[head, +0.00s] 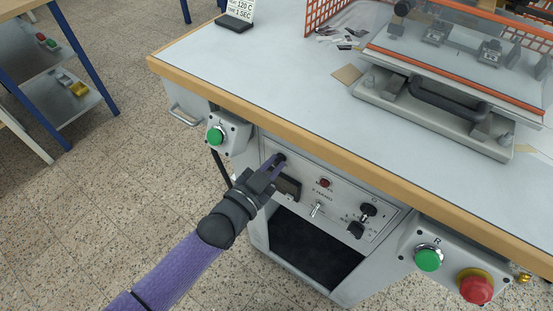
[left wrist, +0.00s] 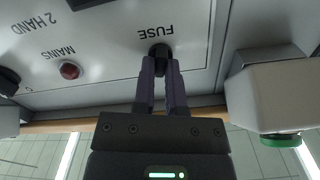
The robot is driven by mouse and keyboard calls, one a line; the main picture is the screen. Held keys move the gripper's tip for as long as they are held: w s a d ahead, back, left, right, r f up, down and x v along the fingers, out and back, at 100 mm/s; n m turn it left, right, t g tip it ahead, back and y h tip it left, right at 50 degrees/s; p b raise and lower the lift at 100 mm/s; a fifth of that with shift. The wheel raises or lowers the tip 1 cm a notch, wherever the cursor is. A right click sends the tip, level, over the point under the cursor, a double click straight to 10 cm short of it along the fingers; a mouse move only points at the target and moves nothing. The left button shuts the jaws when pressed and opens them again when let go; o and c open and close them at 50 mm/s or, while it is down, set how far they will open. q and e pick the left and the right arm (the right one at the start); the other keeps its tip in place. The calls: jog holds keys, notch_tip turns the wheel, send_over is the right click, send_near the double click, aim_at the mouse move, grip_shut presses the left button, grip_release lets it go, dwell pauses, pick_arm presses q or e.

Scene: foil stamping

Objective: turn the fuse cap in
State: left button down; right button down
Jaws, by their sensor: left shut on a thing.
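The black fuse cap (head: 280,158) sits on the upper left of the grey control panel (head: 335,212) under the table edge. In the left wrist view the fuse cap (left wrist: 159,50) shows beside the label FUSE, which appears upside down. My left gripper (head: 276,164) reaches up to it from the lower left. In the left wrist view its two fingers (left wrist: 161,66) are closed around the cap, one on each side. The fingers hide part of the cap, and I cannot tell how far it is turned. My right gripper is not in view.
The panel also has a red mains lamp (head: 324,183), a toggle switch (head: 316,209) and black knobs (head: 368,210). A green button box (head: 217,135) stands close left of my gripper. Another green button (head: 428,260) and a red emergency button (head: 475,288) are at right. The table edge (head: 300,143) overhangs.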

pick_arm(q)
jog(key=m, duration=0.3)
jog(key=shift+f+m, duration=0.1)
jog(key=shift+m, duration=0.2)
jog(key=shift+s, duration=0.1)
jog(key=m, duration=0.3)
jog(key=shift+p, duration=0.3)
jog(key=m, duration=0.5)
jog(key=shift+f+m, duration=0.25)
jog(key=shift+m, duration=0.15)
jog(key=c, duration=1.1)
grip_release()
jog(key=shift+m+b, duration=0.3)
jog(key=shift+m, duration=0.2)
jog(key=o, duration=0.5)
jog(key=shift+r, duration=0.1)
jog(key=shift+o, duration=0.2)
jog(key=shift+r, duration=0.1)
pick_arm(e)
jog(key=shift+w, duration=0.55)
